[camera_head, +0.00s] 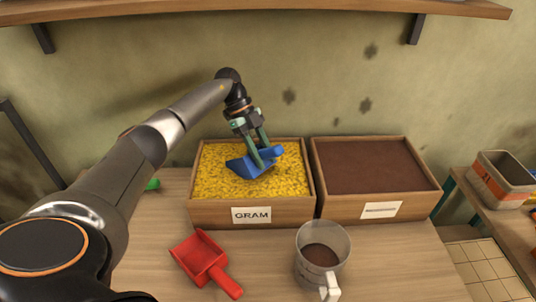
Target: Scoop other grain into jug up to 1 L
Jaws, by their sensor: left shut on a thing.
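My left gripper (260,151) is shut on a blue scoop (246,166), over the yellow grain (215,181) in the left wooden box (205,213), which is labelled GRAM. Whether the scoop touches the grain or holds any, I cannot tell. A second wooden box (376,205) to the right holds dark brown grain (370,165); its label is unreadable. A clear jug (322,254) with a pale handle stands in front of the boxes, with some brown grain in its bottom. My right gripper is not in view.
A red scoop (205,261) lies on the table left of the jug. A small green object (152,184) lies left of the GRAM box. A shelf (240,12) runs along the wall above. A container (503,181) stands on a side table at the right.

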